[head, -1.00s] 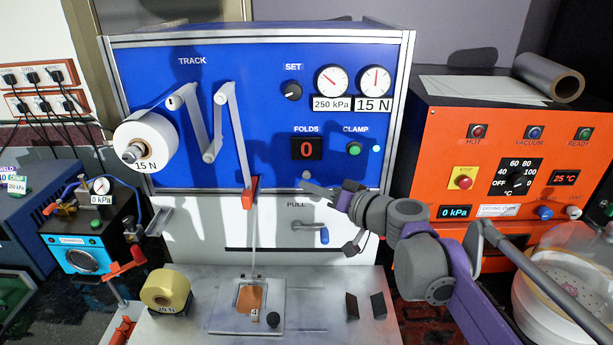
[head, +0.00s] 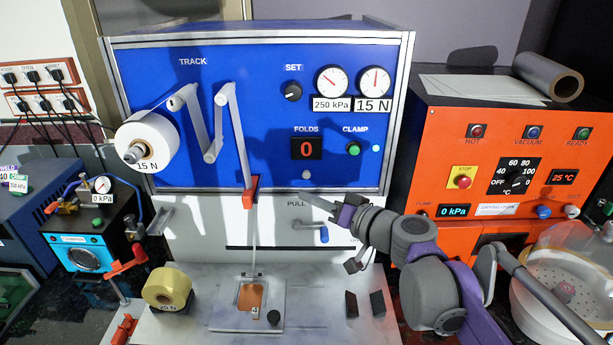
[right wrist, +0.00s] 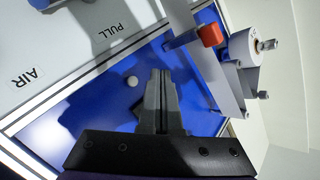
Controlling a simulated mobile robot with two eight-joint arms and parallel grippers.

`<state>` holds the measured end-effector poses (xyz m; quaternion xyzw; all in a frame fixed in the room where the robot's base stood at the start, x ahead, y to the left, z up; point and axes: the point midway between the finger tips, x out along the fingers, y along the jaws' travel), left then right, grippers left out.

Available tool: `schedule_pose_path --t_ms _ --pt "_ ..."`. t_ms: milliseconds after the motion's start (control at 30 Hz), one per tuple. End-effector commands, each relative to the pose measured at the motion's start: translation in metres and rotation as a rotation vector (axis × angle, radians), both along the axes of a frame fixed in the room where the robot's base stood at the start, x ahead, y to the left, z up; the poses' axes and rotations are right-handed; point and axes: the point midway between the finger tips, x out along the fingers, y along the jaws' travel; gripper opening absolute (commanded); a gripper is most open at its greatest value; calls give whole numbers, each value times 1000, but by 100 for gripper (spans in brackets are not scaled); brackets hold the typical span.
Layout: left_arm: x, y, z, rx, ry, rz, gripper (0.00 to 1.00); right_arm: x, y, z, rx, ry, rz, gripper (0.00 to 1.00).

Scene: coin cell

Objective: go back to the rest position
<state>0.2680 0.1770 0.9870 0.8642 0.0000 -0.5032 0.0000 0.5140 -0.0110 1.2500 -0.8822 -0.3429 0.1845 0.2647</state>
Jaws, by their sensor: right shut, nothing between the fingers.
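My right gripper (head: 320,203) is in front of the lower edge of the blue panel (head: 270,130), left of the orange oven. Its fingers are together and hold nothing. In the right wrist view the shut fingers (right wrist: 162,95) stand in front of the blue panel, near the PULL label. My left gripper is not in view.
The orange drying oven (head: 480,150) stands at the right, with a domed white bowl (head: 565,285) in front of it. A PULL handle (head: 310,226) is just below my right gripper. A yellow roll (head: 167,288) and a clamp plate (head: 250,318) are on the bench.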

Motion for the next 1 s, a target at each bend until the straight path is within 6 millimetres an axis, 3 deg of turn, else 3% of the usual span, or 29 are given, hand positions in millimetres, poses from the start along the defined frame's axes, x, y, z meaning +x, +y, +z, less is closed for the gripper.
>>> schedule_pose_path --t_ms 167,267,467,600,700,833,1000 --pt "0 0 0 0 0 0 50 -9 -1 -8 -25 20 5 0" --pt "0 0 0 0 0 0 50 -34 -4 -34 -101 78 15 0" --pt "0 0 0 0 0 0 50 -120 -40 -131 -375 298 -19 0" --pt "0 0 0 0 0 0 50 -178 -86 -196 -579 447 -118 0" --pt "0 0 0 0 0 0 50 -210 -119 -229 -695 523 -204 0" --pt "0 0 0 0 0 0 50 -236 -150 -254 -796 577 -295 0" --pt "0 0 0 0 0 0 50 -247 -166 -263 -843 599 -344 0"
